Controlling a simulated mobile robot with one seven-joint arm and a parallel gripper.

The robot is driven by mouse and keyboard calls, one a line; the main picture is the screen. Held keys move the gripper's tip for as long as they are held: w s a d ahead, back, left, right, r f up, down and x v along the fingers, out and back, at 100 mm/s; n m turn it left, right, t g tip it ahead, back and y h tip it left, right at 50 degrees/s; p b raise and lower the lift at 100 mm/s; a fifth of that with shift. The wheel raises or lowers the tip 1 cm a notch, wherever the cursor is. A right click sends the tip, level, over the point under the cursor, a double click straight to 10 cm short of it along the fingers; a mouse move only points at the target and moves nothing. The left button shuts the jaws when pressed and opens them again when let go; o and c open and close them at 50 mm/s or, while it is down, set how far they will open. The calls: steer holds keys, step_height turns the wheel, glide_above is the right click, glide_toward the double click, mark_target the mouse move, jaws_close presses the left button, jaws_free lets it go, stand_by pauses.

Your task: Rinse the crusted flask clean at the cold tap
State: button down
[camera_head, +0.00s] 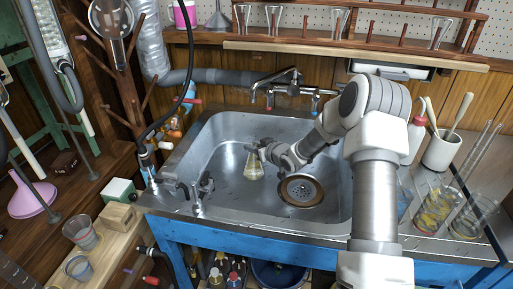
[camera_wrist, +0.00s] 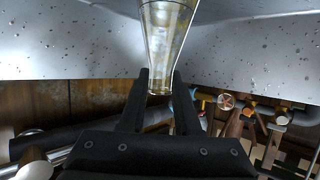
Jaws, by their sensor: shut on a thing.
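The crusted flask (camera_head: 253,168) is a small clear conical flask with yellowish residue, inside the steel sink (camera_head: 228,135), left of the drain. It looks roughly upright. My gripper (camera_head: 257,148) is shut on its neck. In the wrist view the flask (camera_wrist: 166,30) shows brownish-yellow patches on its glass, and its narrow end is between the two dark fingers of my gripper (camera_wrist: 160,82). The tap (camera_head: 277,86) stands at the sink's back edge, behind the flask, with red and blue marks near its base. I see no water running.
The round drain (camera_head: 301,190) is right of the flask. Smaller fittings (camera_head: 196,195) stand on the sink's front left rim. Beakers with yellow residue (camera_head: 435,208) and a white utensil pot (camera_head: 442,152) stand on the right counter. A wooden glassware shelf (camera_head: 350,56) runs above the tap.

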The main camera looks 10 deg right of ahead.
steer(key=shift+f, duration=0.15)
steer(key=c, duration=0.5)
jaws_free()
steer(key=shift+c, duration=0.2)
steer(key=shift+s, duration=0.1)
